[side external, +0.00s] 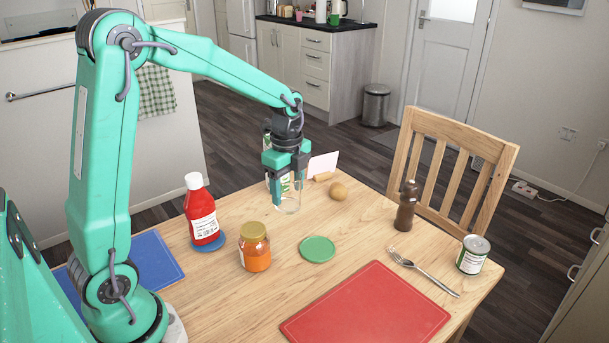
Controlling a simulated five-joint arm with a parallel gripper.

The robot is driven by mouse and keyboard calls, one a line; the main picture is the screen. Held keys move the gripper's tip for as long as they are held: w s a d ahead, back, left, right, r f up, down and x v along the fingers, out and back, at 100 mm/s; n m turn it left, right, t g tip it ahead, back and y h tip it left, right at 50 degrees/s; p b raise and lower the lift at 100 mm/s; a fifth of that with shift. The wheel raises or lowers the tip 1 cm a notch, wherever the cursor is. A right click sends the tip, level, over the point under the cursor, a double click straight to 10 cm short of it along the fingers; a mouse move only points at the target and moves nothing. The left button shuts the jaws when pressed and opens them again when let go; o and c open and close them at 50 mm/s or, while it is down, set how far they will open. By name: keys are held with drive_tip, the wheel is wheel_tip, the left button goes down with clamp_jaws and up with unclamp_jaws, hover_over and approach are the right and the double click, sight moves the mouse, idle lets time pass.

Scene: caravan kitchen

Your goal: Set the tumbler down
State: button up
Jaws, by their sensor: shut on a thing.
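The tumbler (289,204) is a clear glass at the far left part of the wooden table, upright as far as it shows. My gripper (286,178) points down and is shut on it from above. I cannot tell whether the tumbler's base touches the table. A round green coaster (317,249) lies bare on the table, nearer and a little right of the tumbler.
A red bottle (203,216) on a blue coaster (207,246) and an orange jar (255,248) stand left. A potato-like object (338,191) and a white card (323,166) are close by, right.

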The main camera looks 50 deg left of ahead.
drive_tip(key=w+a+f, duration=0.1)
drive_tip(key=a+f, duration=0.5)
drive_tip(key=a, duration=0.5)
drive_tip(key=shift+w+f, duration=0.3)
drive_tip(key=shift+f, duration=0.05)
drive_tip(key=shift+f, duration=2)
drive_tip(key=shift+f, duration=0.1)
drive_tip(key=o, duration=1.2)
drive_tip(key=shift+c, duration=0.2)
wheel_tip(320, 180, up, 12)
